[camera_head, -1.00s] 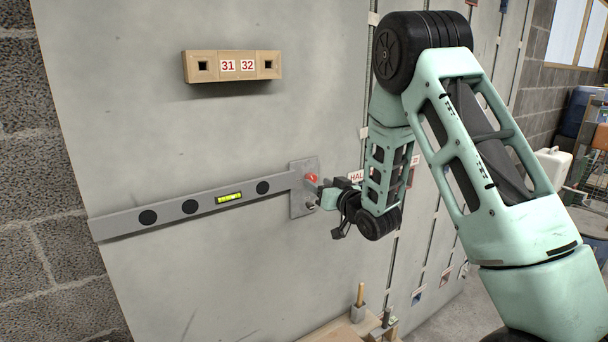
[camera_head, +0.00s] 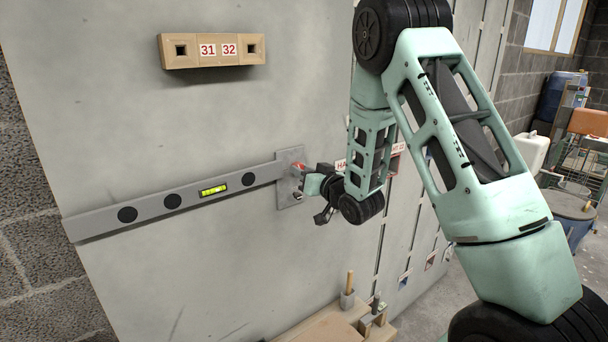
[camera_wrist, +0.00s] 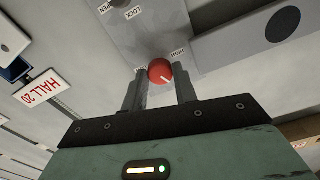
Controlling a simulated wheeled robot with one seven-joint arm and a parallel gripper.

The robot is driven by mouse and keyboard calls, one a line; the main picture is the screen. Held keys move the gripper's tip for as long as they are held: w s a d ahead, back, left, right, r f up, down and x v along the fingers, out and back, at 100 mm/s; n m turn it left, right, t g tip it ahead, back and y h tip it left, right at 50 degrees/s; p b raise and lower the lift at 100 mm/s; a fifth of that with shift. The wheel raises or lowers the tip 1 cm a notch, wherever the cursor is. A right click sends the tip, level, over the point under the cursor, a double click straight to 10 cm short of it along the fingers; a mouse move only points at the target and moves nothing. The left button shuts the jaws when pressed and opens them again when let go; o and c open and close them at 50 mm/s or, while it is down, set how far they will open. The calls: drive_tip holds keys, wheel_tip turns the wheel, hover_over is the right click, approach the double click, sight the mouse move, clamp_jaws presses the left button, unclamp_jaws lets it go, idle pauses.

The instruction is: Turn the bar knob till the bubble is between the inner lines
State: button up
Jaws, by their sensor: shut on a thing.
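A long grey bar (camera_head: 150,208) lies across the pale wall panel, its right end higher in the picture. It has black round holes and a bright green vial (camera_head: 213,190); the vial is too small to place the bubble against its lines. At the bar's right end is a metal plate (camera_head: 290,155) with a red knob (camera_head: 299,168). My gripper (camera_head: 306,180) is at this knob. In the wrist view, my gripper (camera_wrist: 160,84) is shut on the red knob (camera_wrist: 160,71), one finger on each side. The knob has a white mark, and a "HIGH" label is beside it.
A wooden block marked 31 and 32 (camera_head: 212,50) is on the panel above the bar. A wooden bench (camera_head: 325,322) with a handled tool stands below. A "HALL 20" sign (camera_wrist: 42,90) shows in the wrist view. Bins and containers (camera_head: 572,215) stand at the far right.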

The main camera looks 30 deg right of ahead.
drive_tip(key=shift+m+b, duration=1.45)
drive_tip(key=shift+m, duration=0.15)
drive_tip(key=o, duration=1)
drive_tip(key=shift+c, duration=0.2)
